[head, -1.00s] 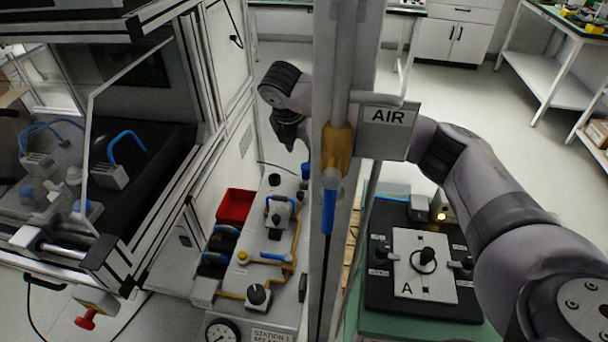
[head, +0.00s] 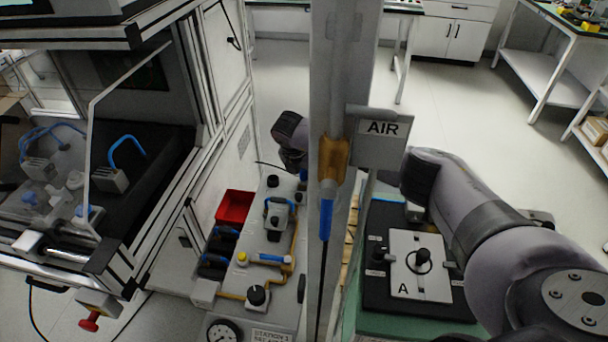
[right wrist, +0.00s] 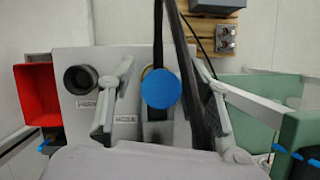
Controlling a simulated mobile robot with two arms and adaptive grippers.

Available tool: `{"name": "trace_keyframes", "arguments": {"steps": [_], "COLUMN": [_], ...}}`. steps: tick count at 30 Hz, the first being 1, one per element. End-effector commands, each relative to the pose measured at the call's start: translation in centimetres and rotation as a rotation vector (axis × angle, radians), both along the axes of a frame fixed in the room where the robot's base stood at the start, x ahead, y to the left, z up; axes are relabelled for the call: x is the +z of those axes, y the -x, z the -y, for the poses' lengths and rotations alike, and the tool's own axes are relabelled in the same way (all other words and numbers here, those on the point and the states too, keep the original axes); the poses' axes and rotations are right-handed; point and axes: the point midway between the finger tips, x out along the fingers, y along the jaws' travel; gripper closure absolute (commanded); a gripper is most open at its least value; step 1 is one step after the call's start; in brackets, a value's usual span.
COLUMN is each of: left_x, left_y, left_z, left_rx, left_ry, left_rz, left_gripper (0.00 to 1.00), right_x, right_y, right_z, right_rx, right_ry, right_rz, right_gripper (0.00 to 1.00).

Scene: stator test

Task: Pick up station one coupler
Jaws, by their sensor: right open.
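A blue cylindrical coupler (head: 326,218) hangs upright on the front of the grey post in the head view, below an orange fitting (head: 333,157), with a dark hose running down. In the right wrist view a round blue end (right wrist: 161,88) shows between the two fingers of my right gripper (right wrist: 164,80). I cannot tell whether it is the same part. The fingers are open and apart, with no visible grip on it. In the head view the post hides my right gripper; part of my right arm (head: 291,138) shows left of it. My left gripper is out of view.
The station panel (head: 258,312) carries a dark knob (head: 258,295) and a block with a blue handle (head: 277,216). A red bin (head: 234,206) stands beside it. The post (head: 345,80) and AIR sign (head: 381,143) stand close to my right arm. A fixture plate (head: 420,265) lies right.

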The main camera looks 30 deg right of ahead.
Motion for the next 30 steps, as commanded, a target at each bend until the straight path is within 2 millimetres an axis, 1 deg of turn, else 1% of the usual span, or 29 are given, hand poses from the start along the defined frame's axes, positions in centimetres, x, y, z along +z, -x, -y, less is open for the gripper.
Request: {"name": "trace_keyframes", "arguments": {"steps": [5, 6, 26, 30], "left_x": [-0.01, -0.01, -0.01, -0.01], "left_y": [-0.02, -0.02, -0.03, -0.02], "left_z": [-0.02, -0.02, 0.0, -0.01], "left_rx": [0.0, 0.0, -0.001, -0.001], "left_ry": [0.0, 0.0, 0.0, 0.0], "left_rz": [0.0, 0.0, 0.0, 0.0], "left_gripper": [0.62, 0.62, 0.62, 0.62], "right_x": [-0.04, -0.03, 0.03, 0.07], "right_y": [-0.01, -0.01, -0.02, -0.05], "right_z": [0.0, 0.0, 0.0, -0.01], "right_rx": [0.001, 0.001, 0.0, 0.0], "right_ry": [0.0, 0.0, -0.001, 0.0], "right_rz": [0.0, 0.0, 0.001, 0.001], "right_gripper": [0.55, 0.56, 1.0, 1.0]}}
